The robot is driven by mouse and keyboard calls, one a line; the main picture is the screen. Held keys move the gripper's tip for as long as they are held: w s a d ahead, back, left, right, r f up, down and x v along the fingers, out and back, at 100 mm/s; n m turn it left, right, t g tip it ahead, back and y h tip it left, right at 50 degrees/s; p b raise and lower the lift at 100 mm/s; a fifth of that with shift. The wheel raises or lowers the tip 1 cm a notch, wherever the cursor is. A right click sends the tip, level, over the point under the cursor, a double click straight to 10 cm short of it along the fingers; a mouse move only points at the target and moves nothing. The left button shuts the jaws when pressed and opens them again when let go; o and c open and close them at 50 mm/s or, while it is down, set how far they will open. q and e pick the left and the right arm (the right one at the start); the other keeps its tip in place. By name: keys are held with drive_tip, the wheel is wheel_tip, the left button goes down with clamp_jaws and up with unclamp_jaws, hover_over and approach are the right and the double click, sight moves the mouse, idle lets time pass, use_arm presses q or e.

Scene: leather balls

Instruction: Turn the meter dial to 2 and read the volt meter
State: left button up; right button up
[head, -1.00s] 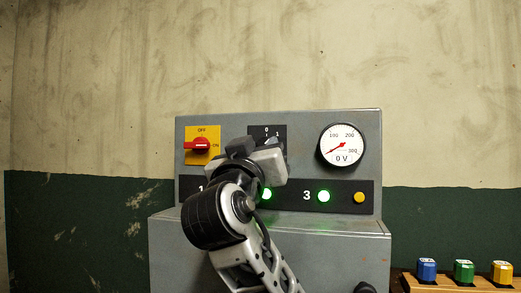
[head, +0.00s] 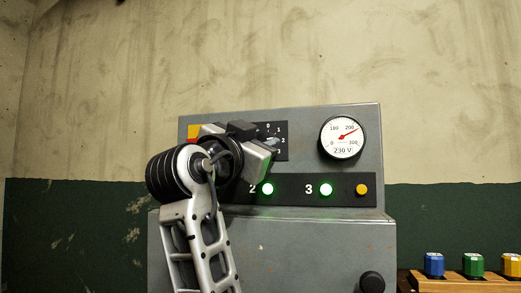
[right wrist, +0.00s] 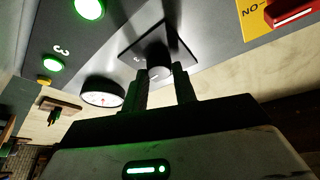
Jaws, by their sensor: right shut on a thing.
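The meter dial (right wrist: 158,55) is a dark knob on a black plate (head: 284,128) marked 0, 1, 2 and 3. My right gripper (head: 271,146) is shut on the dial, and its two dark fingers show on either side of the knob in the right wrist view (right wrist: 163,88). The exact direction of the dial's pointer is hard to make out. The volt meter (head: 343,138) is a round white gauge right of the dial. Its red needle points up and right, past 200, and its readout shows 230 V. My left gripper is not in view.
The grey console (head: 310,111) stands before the wall. Green lamps 2 (head: 268,189) and 3 (head: 326,189) are lit beside a yellow button (head: 362,190). Blue, green and yellow blocks sit at lower right.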

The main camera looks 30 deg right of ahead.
drive_tip(key=shift+m+g, duration=0.4)
drive_tip(key=shift+m, duration=0.4)
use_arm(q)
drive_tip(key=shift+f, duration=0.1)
use_arm(e)
drive_tip(key=o, duration=1)
drive_tip(key=shift+c, duration=0.2)
use_arm(q)
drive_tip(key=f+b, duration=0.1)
drive_tip(key=b, duration=0.2)
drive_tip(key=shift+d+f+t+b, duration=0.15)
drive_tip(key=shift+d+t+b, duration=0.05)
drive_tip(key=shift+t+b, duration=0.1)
use_arm(e)
drive_tip(key=v, duration=1.6)
